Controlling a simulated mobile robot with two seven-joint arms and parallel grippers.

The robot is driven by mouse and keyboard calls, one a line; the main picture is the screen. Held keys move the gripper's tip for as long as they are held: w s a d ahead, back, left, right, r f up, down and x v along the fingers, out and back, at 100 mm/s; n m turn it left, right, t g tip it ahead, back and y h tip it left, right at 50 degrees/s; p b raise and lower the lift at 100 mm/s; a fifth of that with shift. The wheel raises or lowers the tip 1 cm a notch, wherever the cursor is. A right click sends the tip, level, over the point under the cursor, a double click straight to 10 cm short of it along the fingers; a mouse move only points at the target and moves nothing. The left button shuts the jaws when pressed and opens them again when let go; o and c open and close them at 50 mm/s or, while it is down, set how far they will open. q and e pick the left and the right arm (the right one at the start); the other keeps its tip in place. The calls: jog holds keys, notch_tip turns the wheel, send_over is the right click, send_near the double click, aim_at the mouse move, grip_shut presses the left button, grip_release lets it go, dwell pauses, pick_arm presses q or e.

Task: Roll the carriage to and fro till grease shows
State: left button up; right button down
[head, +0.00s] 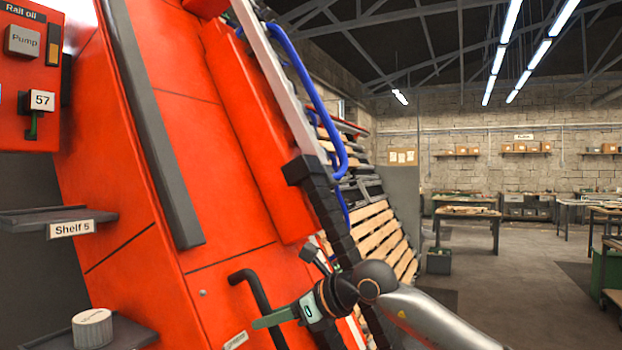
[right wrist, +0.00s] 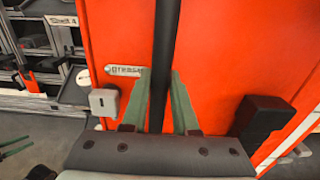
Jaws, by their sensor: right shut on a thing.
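The tall orange carriage body (head: 150,130) fills the left of the head view, with a black bar handle (head: 254,284) low on its face. My right gripper (head: 268,320) is shut on this handle. In the right wrist view the dark handle (right wrist: 161,60) runs upright between the green fingers (right wrist: 160,108). A pale label reading "grease" (right wrist: 125,71) is on the orange face beside the handle. I cannot make out any grease. A pale rail (head: 280,80) slants along the body's right edge. My left gripper is not in view.
A "Rail oil" box with a Pump button (head: 24,41) and a 57 tag is at the upper left. Shelf 5 (head: 45,215) and a round white knob (head: 92,328) are below it. Blue hoses (head: 310,85) and stacked pallets (head: 375,230) are beyond the rail.

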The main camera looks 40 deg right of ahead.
aim_at(260, 315)
jog(key=shift+w+d+r+p, duration=0.2)
jog(key=shift+w+d, duration=0.1)
jog(key=shift+d, duration=0.45)
jog(key=shift+w+d+r+p, duration=0.1)
jog(key=shift+w+d+p, duration=0.15)
jog(key=shift+d, duration=0.45)
jog(key=shift+w+d+f, duration=0.1)
jog(key=shift+d, duration=0.1)
